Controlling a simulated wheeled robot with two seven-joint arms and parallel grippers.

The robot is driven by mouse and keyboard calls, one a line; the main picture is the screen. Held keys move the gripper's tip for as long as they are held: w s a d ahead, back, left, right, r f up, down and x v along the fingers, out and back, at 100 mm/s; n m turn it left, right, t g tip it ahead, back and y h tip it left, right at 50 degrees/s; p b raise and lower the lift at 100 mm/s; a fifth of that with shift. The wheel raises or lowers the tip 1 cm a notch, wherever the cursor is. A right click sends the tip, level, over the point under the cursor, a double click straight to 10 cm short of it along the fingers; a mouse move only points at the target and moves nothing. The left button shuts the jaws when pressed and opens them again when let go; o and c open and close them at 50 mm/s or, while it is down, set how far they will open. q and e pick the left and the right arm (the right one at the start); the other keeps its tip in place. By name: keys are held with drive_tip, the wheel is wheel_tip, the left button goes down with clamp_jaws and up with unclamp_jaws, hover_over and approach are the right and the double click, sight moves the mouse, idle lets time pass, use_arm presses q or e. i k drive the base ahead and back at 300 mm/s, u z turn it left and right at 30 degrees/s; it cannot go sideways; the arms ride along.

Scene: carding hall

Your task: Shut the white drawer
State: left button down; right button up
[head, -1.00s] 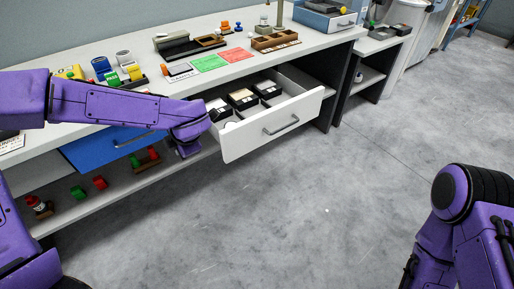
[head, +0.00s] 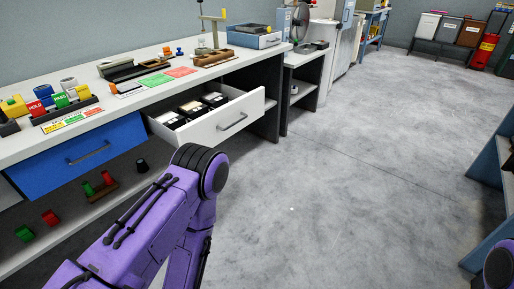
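The white drawer (head: 247,109) stands pulled out from under the worktop, right of the blue drawer. Its front has a grey bar handle (head: 233,122). Inside lie several black boxes with pale tops (head: 191,108). My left arm comes in from the lower left, its elbow in front of and below the white drawer in the picture. The arm bends down there, and my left gripper is out of view. Only a small piece of my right arm shows at the lower right corner; my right gripper is out of view.
The blue drawer (head: 72,165) is at the left, above a lower shelf with red and green items (head: 50,217). The worktop (head: 128,107) carries blocks, cards and trays. Open grey floor (head: 330,190) lies to the right. A blue shelf unit (head: 497,205) stands at the right edge.

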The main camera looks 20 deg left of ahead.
sight(208, 114)
drive_tip(key=z, duration=0.15)
drive_tip(key=i, duration=1.05)
drive_tip(key=u, duration=0.95)
